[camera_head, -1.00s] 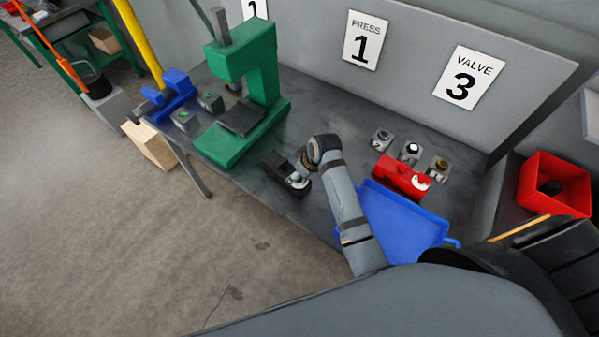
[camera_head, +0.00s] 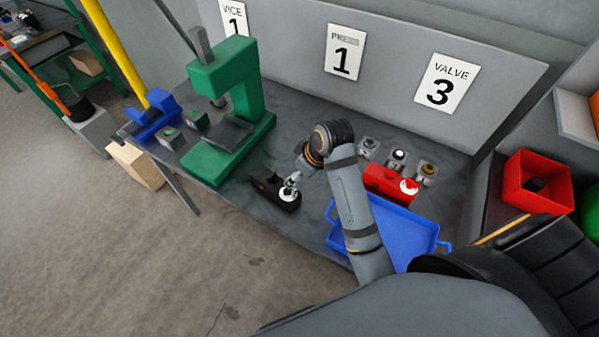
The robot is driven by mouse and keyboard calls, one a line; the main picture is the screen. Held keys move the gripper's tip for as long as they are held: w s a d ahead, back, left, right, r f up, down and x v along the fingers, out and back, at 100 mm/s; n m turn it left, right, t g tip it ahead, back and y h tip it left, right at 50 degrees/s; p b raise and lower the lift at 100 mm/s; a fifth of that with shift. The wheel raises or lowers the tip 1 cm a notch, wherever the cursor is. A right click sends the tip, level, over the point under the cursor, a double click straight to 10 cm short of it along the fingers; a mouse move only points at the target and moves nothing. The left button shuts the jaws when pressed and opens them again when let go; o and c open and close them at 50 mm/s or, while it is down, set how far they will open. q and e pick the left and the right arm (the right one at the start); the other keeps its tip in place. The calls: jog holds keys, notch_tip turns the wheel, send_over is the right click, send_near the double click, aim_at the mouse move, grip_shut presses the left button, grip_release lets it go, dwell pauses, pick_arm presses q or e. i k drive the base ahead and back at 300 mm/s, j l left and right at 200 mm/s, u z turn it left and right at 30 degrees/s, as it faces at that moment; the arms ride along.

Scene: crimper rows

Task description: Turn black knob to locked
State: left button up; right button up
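A black device (camera_head: 263,181) with a pale round dial (camera_head: 287,195) at its near right end lies on the grey bench, in front of the green press. My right gripper (camera_head: 291,184) reaches down from the upper left of the bent grey arm. Its tip is over the dial end and seems to touch or nearly touch it. The fingers are too small to tell whether they are open or shut. A small grey block with a dark-topped knob (camera_head: 369,143) stands at the back of the bench, left of two similar blocks. No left gripper shows.
A red device (camera_head: 388,184) with a pale dial stands behind a blue tray (camera_head: 408,230), right of my arm. The green press (camera_head: 228,130) and blue vice (camera_head: 154,122) stand left. A red bin (camera_head: 538,181) is at the right. The wall closes the back.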

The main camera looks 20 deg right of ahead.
aim_at(271, 178)
jog(key=k, duration=1)
